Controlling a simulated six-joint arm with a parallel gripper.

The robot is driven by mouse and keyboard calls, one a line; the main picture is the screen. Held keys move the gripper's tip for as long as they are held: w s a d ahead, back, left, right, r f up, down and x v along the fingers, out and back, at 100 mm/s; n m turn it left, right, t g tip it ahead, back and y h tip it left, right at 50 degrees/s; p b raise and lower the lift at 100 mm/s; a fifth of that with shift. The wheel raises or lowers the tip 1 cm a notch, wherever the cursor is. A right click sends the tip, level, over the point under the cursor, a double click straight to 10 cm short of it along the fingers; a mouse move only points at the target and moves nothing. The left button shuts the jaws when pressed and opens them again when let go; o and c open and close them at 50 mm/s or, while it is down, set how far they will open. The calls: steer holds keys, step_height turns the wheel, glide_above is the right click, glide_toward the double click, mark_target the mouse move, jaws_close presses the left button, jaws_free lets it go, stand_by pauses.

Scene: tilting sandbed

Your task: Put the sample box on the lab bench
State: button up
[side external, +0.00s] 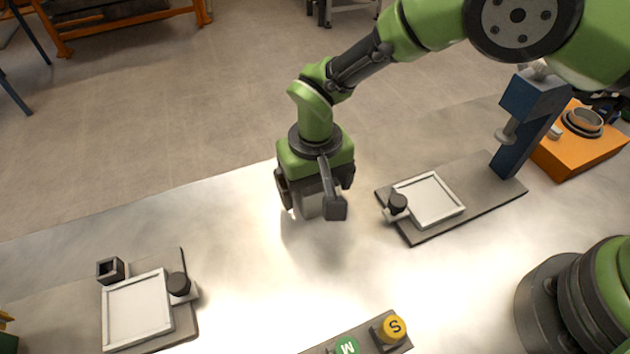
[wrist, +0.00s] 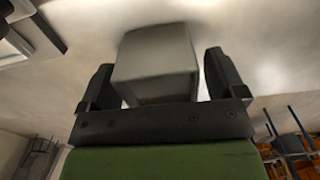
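The sample box is a plain grey block (wrist: 155,65) between the two fingers of my gripper (wrist: 158,82) in the wrist view. In the side external view my gripper (side external: 312,200) points down over the middle of the lab bench (side external: 235,225). The lower part of the box (side external: 309,207) shows between the fingers there; the rest is hidden by my gripper. A soft shadow lies on the bench below. I cannot tell for certain whether the box touches the bench.
A grey plate with a white tray (side external: 430,201) and a blue post (side external: 528,120) stands to the right. Another white tray (side external: 137,309) with a black knob (side external: 178,284) is at front left. Yellow and green buttons (side external: 391,328) sit at the front. Bench around my gripper is clear.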

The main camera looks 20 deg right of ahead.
step_height(320, 180, up, 12)
steer(key=shift+r, duration=0.2)
stand_by(0.4)
steer(key=shift+r, duration=0.1)
steer(key=s+d+r+m+t+y, duration=0.1)
steer(key=s+d+r+t, duration=0.1)
steer(key=s+d+r, duration=0.5)
steer(key=s+d+r+m+t+y, duration=0.1)
steer(key=s+d+r+m+t, duration=0.15)
steer(key=d+r, duration=0.8)
steer(key=s+d+t, duration=0.2)
steer(key=s+d, duration=0.1)
steer(key=s, duration=0.6)
steer(key=shift+d+f+t, duration=0.2)
steer(key=shift+d+t, duration=0.15)
steer(key=shift+d, duration=0.05)
